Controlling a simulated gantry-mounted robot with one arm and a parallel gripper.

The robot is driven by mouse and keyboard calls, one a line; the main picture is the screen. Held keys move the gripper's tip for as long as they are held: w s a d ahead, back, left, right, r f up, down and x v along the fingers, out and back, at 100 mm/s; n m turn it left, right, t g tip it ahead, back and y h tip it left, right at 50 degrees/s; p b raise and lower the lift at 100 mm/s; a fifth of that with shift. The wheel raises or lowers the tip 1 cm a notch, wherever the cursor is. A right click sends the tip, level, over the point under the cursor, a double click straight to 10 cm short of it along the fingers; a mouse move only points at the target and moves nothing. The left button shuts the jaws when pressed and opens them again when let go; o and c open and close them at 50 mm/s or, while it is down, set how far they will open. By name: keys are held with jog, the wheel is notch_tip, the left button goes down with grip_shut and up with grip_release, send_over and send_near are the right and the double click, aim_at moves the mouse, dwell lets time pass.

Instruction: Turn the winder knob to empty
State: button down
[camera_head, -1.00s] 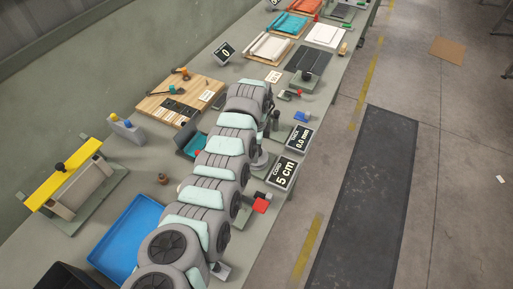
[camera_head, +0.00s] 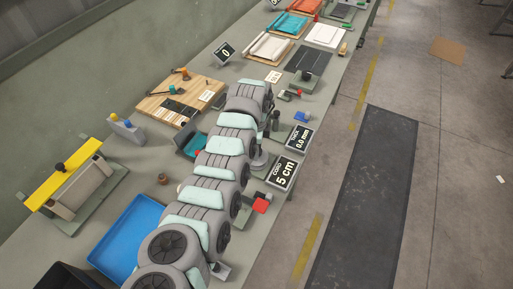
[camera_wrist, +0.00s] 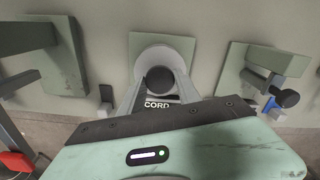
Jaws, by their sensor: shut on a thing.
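In the wrist view a round dark knob (camera_wrist: 160,80) sits in front of a pale round drum (camera_wrist: 166,54) on a green plate, with a "CORD" label just below it. My gripper (camera_wrist: 160,88) has one grey finger on each side of the dark knob and is shut on it. The exact contact is partly hidden by my wrist housing. In the head view my arm covers the gripper and most of the winder. A display (camera_head: 283,172) beside the arm reads "CORD 5 cm".
A second display (camera_head: 299,138) reads 0.0 mm. A blue tray (camera_head: 128,238) and a yellow-barred fixture (camera_head: 64,174) lie left of my arm. Green-plated fixtures flank the winder in the wrist view, the right one (camera_wrist: 270,75) with a dark knob.

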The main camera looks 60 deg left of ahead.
jog(key=n+p, duration=0.1)
jog(key=n, duration=0.4)
jog(key=shift+w, duration=0.1)
jog(key=n, duration=0.7)
jog(key=shift+n, duration=0.3)
jog(key=n+b, duration=0.1)
jog(key=n, duration=0.3)
jog(key=shift+n, duration=0.3)
jog(key=shift+d+f+n+b, duration=0.15)
jog(key=shift+n+b, duration=0.25)
jog(key=shift+n, duration=0.5)
jog(key=shift+n+b, duration=1.3)
jog(key=shift+n, duration=0.9)
